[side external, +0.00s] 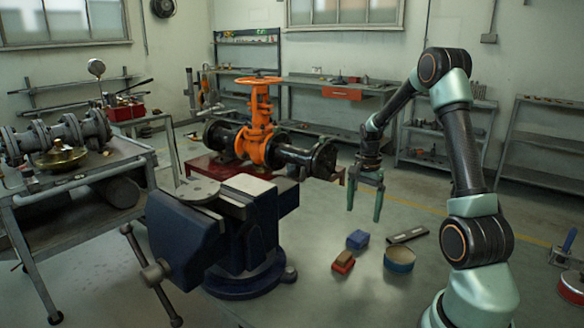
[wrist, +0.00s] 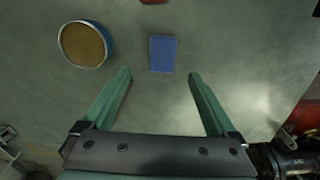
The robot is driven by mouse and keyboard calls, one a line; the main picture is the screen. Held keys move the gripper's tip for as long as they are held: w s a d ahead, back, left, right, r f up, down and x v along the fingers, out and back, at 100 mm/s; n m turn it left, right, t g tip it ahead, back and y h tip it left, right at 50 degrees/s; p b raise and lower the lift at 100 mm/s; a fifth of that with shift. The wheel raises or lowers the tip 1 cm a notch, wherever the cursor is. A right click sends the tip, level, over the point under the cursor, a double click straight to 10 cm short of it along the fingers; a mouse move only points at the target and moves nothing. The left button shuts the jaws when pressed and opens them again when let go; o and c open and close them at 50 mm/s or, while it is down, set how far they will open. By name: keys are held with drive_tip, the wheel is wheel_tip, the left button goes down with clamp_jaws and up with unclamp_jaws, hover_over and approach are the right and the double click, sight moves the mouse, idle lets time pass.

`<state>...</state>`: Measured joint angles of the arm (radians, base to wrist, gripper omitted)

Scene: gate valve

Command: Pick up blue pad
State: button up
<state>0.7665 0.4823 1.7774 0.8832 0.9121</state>
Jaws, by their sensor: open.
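A round blue-rimmed tin (side external: 399,259) stands right of the pad. A red-and-brown block (side external: 343,262) lies in front of it, and a dark flat bar (side external: 407,235) behind. A blue vise (side external: 240,235) stands left. An orange gate valve (side external: 258,135) stands behind.

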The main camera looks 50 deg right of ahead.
sight(359, 235)
drive_tip(key=f, duration=0.9)
drive_tip(key=shift+w, duration=0.2)
drive_tip(key=c, duration=1.4)
drive_tip(key=shift+r, duration=0.1)
drive_tip(key=shift+c, duration=0.2)
wheel_tip(359, 235, up, 20)
